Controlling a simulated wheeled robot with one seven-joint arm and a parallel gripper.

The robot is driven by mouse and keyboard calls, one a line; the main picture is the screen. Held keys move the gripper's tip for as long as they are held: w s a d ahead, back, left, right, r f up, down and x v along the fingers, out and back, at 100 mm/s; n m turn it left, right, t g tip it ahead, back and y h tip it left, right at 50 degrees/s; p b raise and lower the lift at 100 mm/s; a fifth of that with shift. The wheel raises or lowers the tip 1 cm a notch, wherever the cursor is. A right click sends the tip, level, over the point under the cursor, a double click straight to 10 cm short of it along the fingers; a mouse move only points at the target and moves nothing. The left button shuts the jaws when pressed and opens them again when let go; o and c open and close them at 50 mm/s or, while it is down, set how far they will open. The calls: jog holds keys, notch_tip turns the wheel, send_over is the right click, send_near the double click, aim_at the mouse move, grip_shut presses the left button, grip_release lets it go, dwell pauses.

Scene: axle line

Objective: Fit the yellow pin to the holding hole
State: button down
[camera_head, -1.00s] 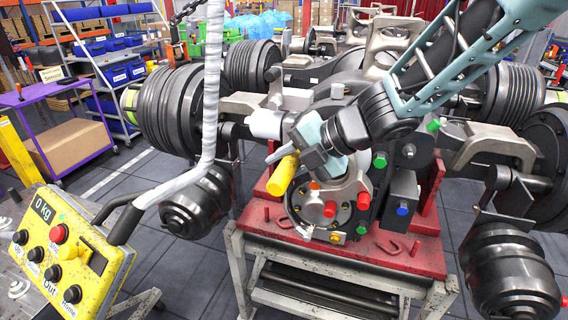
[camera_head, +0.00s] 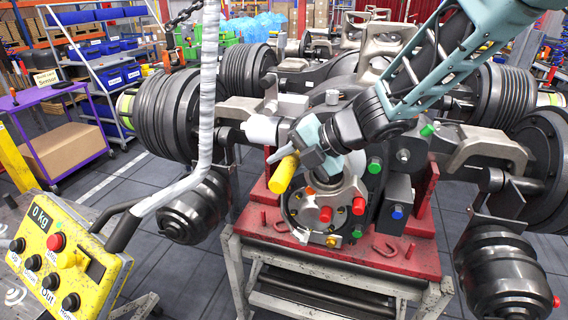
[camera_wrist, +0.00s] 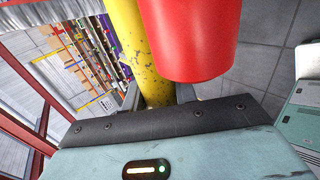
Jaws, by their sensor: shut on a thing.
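The yellow pin (camera_head: 283,174) is held at a tilt by my gripper (camera_head: 285,153), in front of the upper left of the round metal housing. In the wrist view the worn yellow pin (camera_wrist: 133,40) stands between the finger bases of my gripper (camera_wrist: 158,95). I cannot tell which opening is the holding hole. A large red cylinder (camera_wrist: 190,38) stands close beside the yellow pin in the wrist view and hides part of it.
The housing sits on a red stand (camera_head: 385,258) with hooks on it. A yellow control box (camera_head: 62,255) and a grey-wrapped hanging cable (camera_head: 207,100) are at left. Green (camera_head: 361,230) and blue (camera_head: 397,212) knobs stick out on the right. Black drums hang on both sides.

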jog(key=shift+w+d+p, duration=0.2)
jog(key=shift+w+p, duration=0.1)
jog(key=shift+w, duration=0.3)
jog(key=shift+w, duration=0.1)
jog(key=c, duration=1)
grip_release()
jog(key=shift+c, duration=0.2)
jog(key=shift+d, duration=0.1)
jog(key=b+v, duration=0.2)
jog(key=v, duration=1.5)
jog(key=shift+r, duration=0.2)
